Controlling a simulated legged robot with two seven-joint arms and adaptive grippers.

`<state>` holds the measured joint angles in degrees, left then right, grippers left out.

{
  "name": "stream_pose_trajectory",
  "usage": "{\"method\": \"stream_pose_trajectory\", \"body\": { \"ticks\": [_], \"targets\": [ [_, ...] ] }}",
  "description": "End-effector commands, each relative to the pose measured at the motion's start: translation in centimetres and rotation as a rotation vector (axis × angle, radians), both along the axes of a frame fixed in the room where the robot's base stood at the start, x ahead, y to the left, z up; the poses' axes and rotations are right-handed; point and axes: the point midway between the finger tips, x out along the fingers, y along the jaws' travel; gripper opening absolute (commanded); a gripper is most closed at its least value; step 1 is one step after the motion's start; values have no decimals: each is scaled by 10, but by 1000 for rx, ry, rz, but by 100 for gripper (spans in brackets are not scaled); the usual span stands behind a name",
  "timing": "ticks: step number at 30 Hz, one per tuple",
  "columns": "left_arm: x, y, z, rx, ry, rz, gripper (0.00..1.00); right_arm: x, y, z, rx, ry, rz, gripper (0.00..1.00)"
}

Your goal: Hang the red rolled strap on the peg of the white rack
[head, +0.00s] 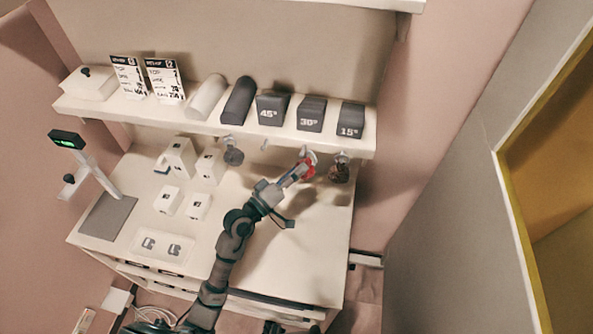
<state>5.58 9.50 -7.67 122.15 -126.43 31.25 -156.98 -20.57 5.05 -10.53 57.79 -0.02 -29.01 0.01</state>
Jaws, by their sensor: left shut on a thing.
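My left gripper (299,172) reaches up from the bottom of the head view and is shut on the red rolled strap (309,168). The strap is at the front edge of the white rack's shelf (218,128), just below a light-coloured peg (309,153). I cannot tell whether the strap's loop is around the peg or in front of it. The gripper covers part of the strap. A grey roll (233,156) hangs to the left and a dark brown roll (339,173) hangs close to the right. A bare peg (264,144) shows between. My right gripper is out of view.
White boxes (168,200), a shallow tray (163,246) and a stand with a green display (67,139) are on the left of the counter (318,263). The counter's right side is clear.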

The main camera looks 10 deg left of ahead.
Motion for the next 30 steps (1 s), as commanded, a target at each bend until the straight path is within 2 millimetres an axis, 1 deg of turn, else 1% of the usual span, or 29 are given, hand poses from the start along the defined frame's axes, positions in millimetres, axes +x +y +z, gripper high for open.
{"method": "stream_pose_trajectory", "body": {
  "ticks": [3, 4, 5, 6, 7, 16, 20, 23, 30],
  "targets": [
    [0, 0, 0, 0, 0, 0, 0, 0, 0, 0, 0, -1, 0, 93],
    [0, 0, 0, 0, 0, 0, 71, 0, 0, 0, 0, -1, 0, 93],
    [0, 0, 0, 0, 0, 0, 79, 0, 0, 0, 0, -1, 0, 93],
    [0, 0, 0, 0, 0, 0, 89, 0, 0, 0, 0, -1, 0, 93],
    [0, 0, 0, 0, 0, 0, 93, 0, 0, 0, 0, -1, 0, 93],
    [0, 0, 0, 0, 0, 0, 93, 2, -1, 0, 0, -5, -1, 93],
    [-7, 6, -3, 2, 2, 2, 93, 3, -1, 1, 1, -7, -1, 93],
    [-21, 15, -6, 4, 3, 0, 93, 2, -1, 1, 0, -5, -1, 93],
    [-66, 45, -16, 7, 5, 0, 93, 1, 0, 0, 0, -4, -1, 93]
  ]
}}
